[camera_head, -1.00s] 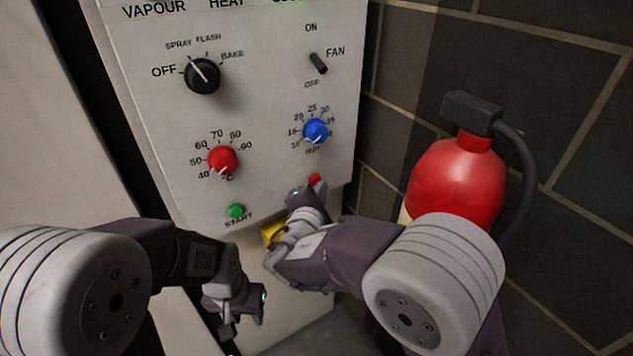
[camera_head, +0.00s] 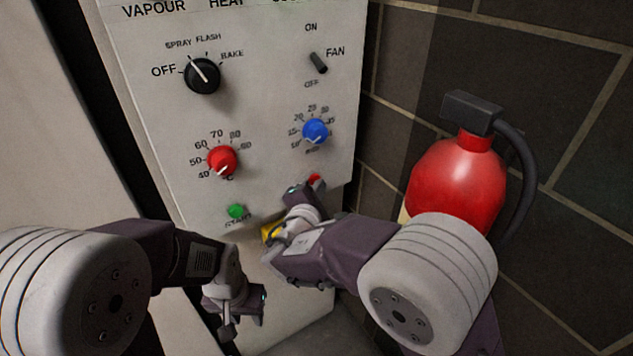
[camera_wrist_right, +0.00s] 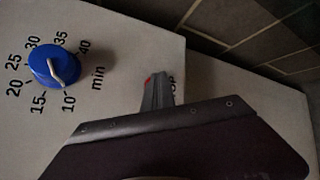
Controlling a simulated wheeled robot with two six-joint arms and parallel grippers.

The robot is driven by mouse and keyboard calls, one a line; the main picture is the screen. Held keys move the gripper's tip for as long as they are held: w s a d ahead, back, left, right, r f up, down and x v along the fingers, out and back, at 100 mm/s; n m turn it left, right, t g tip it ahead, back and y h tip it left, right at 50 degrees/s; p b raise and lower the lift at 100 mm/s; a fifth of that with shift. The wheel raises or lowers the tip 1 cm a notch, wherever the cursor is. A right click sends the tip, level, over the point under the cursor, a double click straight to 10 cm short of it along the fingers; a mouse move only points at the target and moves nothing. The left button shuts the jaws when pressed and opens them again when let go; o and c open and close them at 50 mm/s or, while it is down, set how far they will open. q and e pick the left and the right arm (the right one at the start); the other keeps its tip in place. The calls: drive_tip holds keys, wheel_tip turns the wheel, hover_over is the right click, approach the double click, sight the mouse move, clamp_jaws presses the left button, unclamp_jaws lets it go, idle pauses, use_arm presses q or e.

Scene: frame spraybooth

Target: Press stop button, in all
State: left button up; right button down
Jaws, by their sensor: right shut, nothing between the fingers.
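The red stop button (camera_head: 315,179) is at the lower right of the white control panel (camera_head: 270,115), partly covered by my right gripper. My right gripper (camera_head: 292,193) is shut and empty, with its tips right beside the button. In the right wrist view the shut fingers (camera_wrist_right: 159,90) overlap a sliver of the red button (camera_wrist_right: 148,80), next to a partly hidden label. I cannot tell whether they touch it. My left gripper (camera_head: 236,312) hangs low in front of the cabinet, away from the button; its jaw opening is unclear.
A green start button (camera_head: 236,211), a red knob (camera_head: 222,161), a blue knob (camera_head: 315,131), a black selector (camera_head: 202,76) and a fan switch (camera_head: 318,63) are on the panel. A yellow part (camera_head: 270,231) shows behind my right gripper. A red extinguisher (camera_head: 457,185) stands at right.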

drive_tip(key=shift+s+d, duration=0.1)
drive_tip(key=shift+s+d+b, duration=0.45)
drive_tip(key=shift+s+b, duration=0.15)
drive_tip(key=shift+s, duration=0.05)
drive_tip(key=s+d+b, duration=0.1)
drive_tip(key=s, duration=0.1)
drive_tip(key=s+d+b, duration=0.1)
drive_tip(key=s+d, duration=0.1)
idle(0.3)
idle(0.5)
